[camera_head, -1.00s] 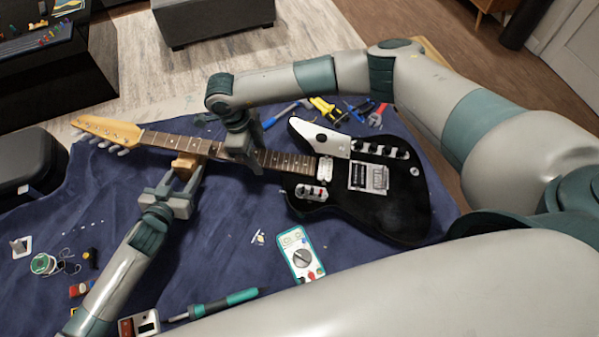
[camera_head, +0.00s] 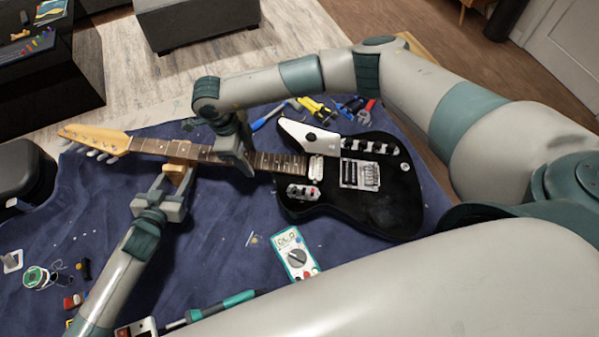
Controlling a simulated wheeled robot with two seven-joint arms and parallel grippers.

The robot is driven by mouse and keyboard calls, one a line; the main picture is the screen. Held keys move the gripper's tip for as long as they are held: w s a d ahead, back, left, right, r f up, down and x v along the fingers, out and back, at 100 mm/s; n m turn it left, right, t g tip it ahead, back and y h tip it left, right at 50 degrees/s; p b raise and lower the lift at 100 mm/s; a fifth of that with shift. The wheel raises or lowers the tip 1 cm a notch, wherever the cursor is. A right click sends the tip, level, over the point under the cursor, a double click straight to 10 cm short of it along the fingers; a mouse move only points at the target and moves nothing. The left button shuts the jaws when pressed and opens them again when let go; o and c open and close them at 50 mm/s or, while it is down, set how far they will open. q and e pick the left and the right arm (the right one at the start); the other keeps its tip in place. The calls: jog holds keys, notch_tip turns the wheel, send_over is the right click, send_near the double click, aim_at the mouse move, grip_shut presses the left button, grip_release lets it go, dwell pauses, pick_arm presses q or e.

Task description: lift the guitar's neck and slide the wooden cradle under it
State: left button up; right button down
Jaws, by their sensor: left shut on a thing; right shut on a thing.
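The black electric guitar (camera_head: 395,205) lies on the blue cloth with its body to the right and its neck (camera_head: 150,146) reaching left to the pale headstock (camera_head: 92,138). My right gripper (camera_head: 240,165) is shut on the neck from above, between the cradle and the body. The wooden cradle (camera_head: 177,167) is a small light block directly below the neck in this view. My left gripper (camera_head: 172,188) is shut on the cradle from the near side. The neck partly hides the cradle, and I cannot tell whether the two touch.
A multimeter (camera_head: 295,255) and a teal-handled soldering iron (camera_head: 225,305) lie in front of the guitar. Pliers and other hand tools (camera_head: 318,108) lie behind the body. A solder spool (camera_head: 36,277) and small parts lie at the left. A black case (camera_head: 22,175) stands at the left edge.

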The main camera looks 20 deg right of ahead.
dwell(0.3)
pick_arm(q)
jog(key=o, duration=1.1)
jog(key=shift+o, duration=0.2)
jog(key=shift+f, duration=0.1)
jog(key=shift+c, duration=0.4)
jog(key=shift+s, duration=0.1)
jog(key=shift+s+a, duration=0.2)
jog(key=shift+s, duration=0.05)
jog(key=shift+v, duration=3.15)
